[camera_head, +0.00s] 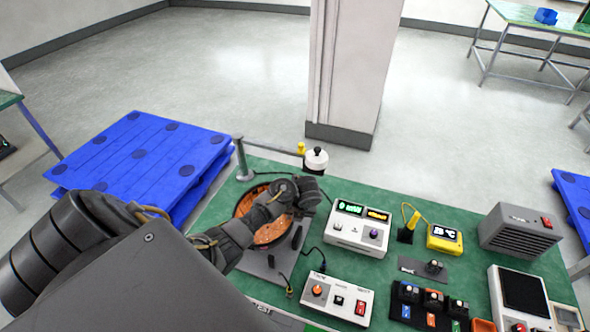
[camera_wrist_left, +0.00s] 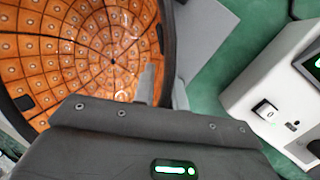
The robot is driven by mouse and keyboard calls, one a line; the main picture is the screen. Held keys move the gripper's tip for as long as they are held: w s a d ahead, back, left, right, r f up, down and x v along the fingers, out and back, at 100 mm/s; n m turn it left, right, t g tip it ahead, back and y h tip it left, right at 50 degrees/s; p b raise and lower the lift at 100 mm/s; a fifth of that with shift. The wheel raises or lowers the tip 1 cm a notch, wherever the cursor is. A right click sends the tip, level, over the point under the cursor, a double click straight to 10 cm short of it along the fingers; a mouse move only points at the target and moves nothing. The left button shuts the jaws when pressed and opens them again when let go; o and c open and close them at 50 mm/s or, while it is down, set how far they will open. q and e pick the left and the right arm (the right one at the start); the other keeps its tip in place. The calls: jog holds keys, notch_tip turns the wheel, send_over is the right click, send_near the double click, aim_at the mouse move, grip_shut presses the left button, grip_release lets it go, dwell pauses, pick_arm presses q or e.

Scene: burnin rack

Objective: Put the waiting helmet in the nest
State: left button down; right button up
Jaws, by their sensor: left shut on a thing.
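The helmet (camera_head: 270,232) is a bowl with an orange, tiled inside and a dark rim, its open side facing up. It sits at or just above a grey plate (camera_head: 258,264) on the green bench; I cannot tell whether it touches. The wrist view shows its lit orange inside (camera_wrist_left: 85,45) large at upper left. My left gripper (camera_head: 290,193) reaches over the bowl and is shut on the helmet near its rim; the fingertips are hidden. Which part is the nest is not clear, as my arm and the helmet cover much of the plate. My right gripper is not in view.
A white tester with two displays (camera_head: 358,228) stands close right of the helmet, also in the wrist view (camera_wrist_left: 275,100). A white switch box (camera_head: 337,297) is in front. A post (camera_head: 243,160) with a rod rises behind. Cables run nearby. A blue pallet (camera_head: 140,160) is left.

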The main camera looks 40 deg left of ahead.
pick_arm(q)
jog(key=shift+w+f, duration=0.1)
jog(key=shift+f, duration=0.55)
jog(key=c, duration=1.4)
grip_release()
jog(key=shift+r, duration=0.1)
jog(key=shift+r, duration=0.25)
jog(key=v, duration=1.2)
jog(key=shift+r, duration=0.25)
jog(key=shift+d, duration=0.1)
